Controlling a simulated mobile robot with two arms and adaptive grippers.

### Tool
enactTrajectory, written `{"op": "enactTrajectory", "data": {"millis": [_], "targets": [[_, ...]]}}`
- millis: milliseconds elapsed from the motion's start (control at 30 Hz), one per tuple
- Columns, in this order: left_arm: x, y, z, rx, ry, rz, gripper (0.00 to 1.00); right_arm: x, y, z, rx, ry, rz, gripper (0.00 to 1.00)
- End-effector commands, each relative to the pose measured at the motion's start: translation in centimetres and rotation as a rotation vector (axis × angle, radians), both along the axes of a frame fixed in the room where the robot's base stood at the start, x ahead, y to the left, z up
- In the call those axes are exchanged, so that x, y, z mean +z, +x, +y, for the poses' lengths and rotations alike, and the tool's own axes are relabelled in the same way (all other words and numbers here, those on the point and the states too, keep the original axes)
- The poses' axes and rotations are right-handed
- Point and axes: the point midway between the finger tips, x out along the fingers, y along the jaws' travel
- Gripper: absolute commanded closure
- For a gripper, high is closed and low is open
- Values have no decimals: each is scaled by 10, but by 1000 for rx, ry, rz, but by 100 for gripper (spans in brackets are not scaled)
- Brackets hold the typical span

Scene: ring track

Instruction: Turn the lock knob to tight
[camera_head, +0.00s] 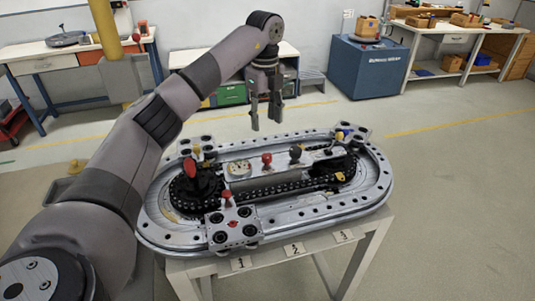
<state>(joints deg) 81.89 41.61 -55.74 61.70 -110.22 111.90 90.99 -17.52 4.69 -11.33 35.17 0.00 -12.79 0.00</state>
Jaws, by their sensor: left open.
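My left gripper (267,125) hangs fingers down above the back of the ring track, open and empty, with a gap between its fingers. It is apart from the track. The oval metal ring track (321,207) lies on a grey stand. Several knobs show on it: a red knob (266,158) and a dark knob (295,152) on the middle plate, a small red knob (227,196) on the front carriage, and a red handle (190,167) at the left. I cannot tell which is the lock knob or how it is turned. My right gripper is out of view.
Labels 1, 2 and 3 (293,249) mark the stand's front edge. Workbenches and a blue cabinet (365,75) stand behind, and the floor at right is clear.

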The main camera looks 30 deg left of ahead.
Motion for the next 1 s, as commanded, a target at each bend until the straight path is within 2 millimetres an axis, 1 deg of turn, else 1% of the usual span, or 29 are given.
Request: {"op": "enactTrajectory", "data": {"millis": [33, 100, 167, 267, 400, 500, 567, 700, 900, 1000], "targets": [[-12, -1, 0, -1, 1, 6, 52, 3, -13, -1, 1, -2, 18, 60], [-27, -1, 0, -2, 0, 6, 52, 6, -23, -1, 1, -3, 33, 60], [-41, -1, 0, -2, 0, 5, 52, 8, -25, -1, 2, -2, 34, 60], [-62, -1, 0, -2, 1, 5, 52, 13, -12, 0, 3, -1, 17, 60], [-91, 0, -1, -2, 0, 4, 52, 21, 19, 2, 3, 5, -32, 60], [-108, 0, -1, -2, 0, 3, 52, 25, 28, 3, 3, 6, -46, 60], [-117, 0, -1, -1, 0, 3, 52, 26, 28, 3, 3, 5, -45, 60], [-130, 1, -1, -2, 0, 1, 52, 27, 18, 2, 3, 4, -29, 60], [-135, 1, -1, -2, 0, -1, 52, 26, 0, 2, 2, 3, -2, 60], [-135, 1, -1, -2, 0, -1, 52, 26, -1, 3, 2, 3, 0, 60]]}}
